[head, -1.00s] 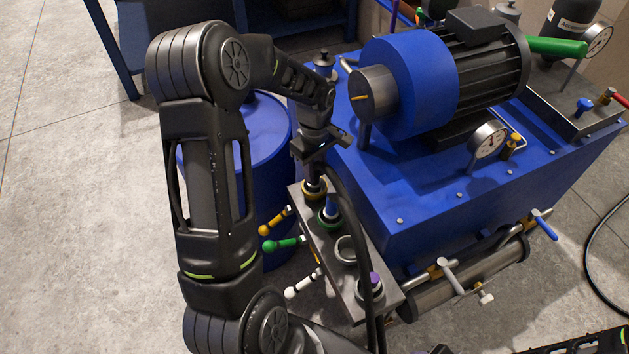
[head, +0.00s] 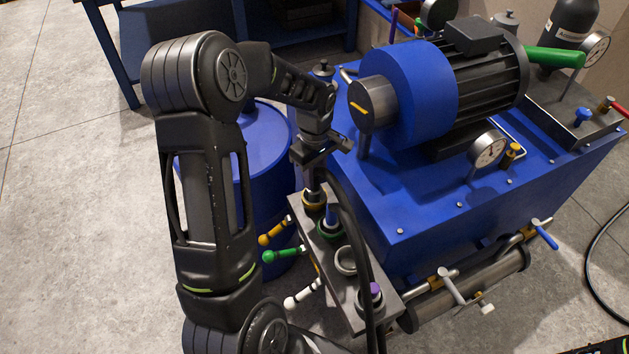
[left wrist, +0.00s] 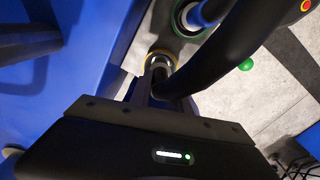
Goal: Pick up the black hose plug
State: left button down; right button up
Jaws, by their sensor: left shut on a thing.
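The black hose plug (head: 314,183) stands upright at the yellow-ringed socket (head: 314,201) at the far end of the grey plate. It also shows in the left wrist view, over the yellow ring (left wrist: 152,54). My left gripper (head: 315,164) is above that socket, with its jaws shut on the plug. In the left wrist view, the gripper fingers (left wrist: 157,88) partly hide the plug. I cannot tell whether the plug's lower end is still inside the socket. My right gripper is not in view.
The grey plate (head: 341,290) also carries a blue plug (head: 331,215) in a green ring, an open ring (head: 346,260) and a purple-topped plug (head: 375,289). Black hoses (head: 352,225) hang close by. A blue drum (head: 263,150) and blue press tank (head: 420,215) flank the plate.

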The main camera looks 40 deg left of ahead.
pick_arm(q)
notch_tip(320, 180, up, 9)
jog(key=shift+f, duration=0.2)
dwell(0.6)
